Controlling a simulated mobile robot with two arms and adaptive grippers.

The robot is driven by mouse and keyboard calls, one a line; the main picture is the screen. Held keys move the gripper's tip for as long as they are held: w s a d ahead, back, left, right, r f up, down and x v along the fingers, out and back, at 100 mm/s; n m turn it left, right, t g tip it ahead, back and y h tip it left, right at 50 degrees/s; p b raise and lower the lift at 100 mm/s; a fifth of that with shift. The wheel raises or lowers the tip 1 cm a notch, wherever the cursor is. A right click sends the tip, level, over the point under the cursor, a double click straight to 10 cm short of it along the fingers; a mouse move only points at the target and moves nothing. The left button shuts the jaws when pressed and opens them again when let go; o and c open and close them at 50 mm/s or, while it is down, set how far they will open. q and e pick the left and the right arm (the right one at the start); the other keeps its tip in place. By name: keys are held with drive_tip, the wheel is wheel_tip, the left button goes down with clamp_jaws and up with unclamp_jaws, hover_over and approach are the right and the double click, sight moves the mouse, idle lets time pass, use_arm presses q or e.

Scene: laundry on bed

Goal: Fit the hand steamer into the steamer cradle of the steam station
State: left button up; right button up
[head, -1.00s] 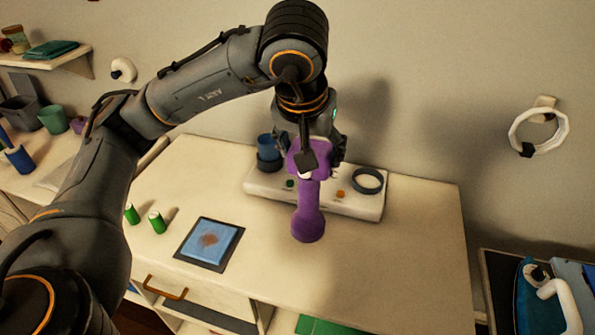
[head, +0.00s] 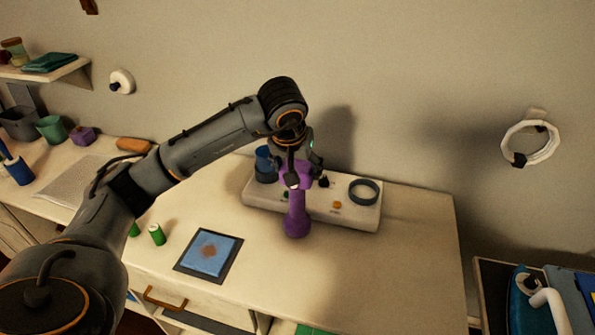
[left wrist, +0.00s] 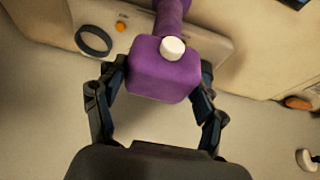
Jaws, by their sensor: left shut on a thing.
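The hand steamer (head: 296,212) is purple, with a block-like head at the top and a handle running down to a wider end. My left gripper (head: 302,176) is shut on its head, which shows a white knob in the left wrist view (left wrist: 165,75). The white steam station (head: 328,207) lies behind the steamer and is partly hidden by it. A dark open ring (head: 364,191) is at its right end, and a blue cup in a dark ring (head: 265,163) is at its left end. The lower end of the steamer appears in front of the station. I cannot tell if they touch.
A blue cloth on a dark mat (head: 209,253) and green spools (head: 157,234) lie to the left on the table. The table right of the station is clear. A white wall ring (head: 530,143) hangs at the right, above a dark tray with an iron.

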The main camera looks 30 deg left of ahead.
sight(297, 200)
use_arm(q)
drive_tip(key=shift+f+p, duration=0.45)
drive_tip(key=shift+f, duration=0.65)
drive_tip(key=shift+f+b, duration=0.15)
drive_tip(key=shift+b, duration=0.15)
drive_tip(key=o, duration=1.8)
drive_tip(key=shift+o, duration=0.2)
